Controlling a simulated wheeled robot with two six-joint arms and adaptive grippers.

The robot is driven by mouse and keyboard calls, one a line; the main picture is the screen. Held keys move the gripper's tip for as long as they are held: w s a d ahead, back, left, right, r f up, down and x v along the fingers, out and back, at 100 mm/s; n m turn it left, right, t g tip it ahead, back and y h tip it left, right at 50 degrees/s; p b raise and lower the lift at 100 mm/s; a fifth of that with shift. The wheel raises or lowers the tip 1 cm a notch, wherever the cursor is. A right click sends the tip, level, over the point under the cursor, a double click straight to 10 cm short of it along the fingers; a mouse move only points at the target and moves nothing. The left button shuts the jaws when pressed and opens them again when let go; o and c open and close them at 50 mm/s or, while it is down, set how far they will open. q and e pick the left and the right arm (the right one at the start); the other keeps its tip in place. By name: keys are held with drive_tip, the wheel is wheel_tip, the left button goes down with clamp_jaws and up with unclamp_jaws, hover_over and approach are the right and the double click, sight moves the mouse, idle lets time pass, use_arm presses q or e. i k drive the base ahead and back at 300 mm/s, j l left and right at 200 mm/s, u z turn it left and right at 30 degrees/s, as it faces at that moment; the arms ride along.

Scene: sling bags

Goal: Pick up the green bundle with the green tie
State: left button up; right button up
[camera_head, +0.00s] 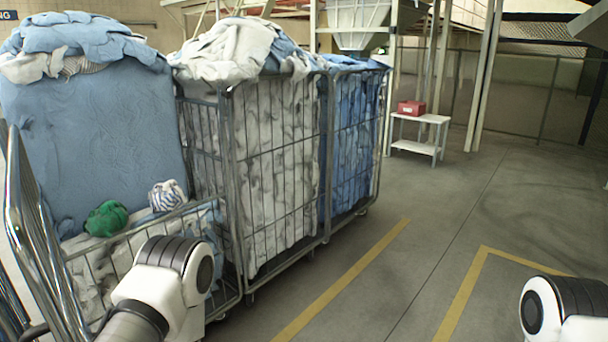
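The green bundle (107,219) lies in the nearest wire cart at the left, low against a tall blue cloth heap. It is small and rounded. I cannot make out its tie at this size. My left arm comes up from the bottom left, and its joint is in front of the cart, below and right of the bundle. Part of my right arm shows at the bottom right corner. Neither gripper is in the picture.
A striped white bundle (167,195) lies right of the green one. The near cart's wire front (150,232) stands before both. Two more laundry carts (275,170) (355,140) stand behind. A white stool (420,125) carries a red box (411,107). The floor right of the carts is clear.

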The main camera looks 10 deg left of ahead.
sight(111, 217)
drive_tip(key=i+u, duration=0.1)
drive_tip(key=i, duration=0.45)
drive_tip(key=i+l, duration=0.1)
drive_tip(key=i, duration=0.5)
drive_tip(key=i+u, duration=0.15)
drive_tip(key=i, duration=0.4)
drive_tip(key=i+l, duration=0.2)
drive_tip(key=i, duration=0.35)
drive_tip(key=i+l+u, duration=0.15)
drive_tip(key=i, duration=0.4)
drive_tip(key=i+l, duration=0.2)
drive_tip(key=i, duration=0.35)
drive_tip(key=j+u, duration=0.05)
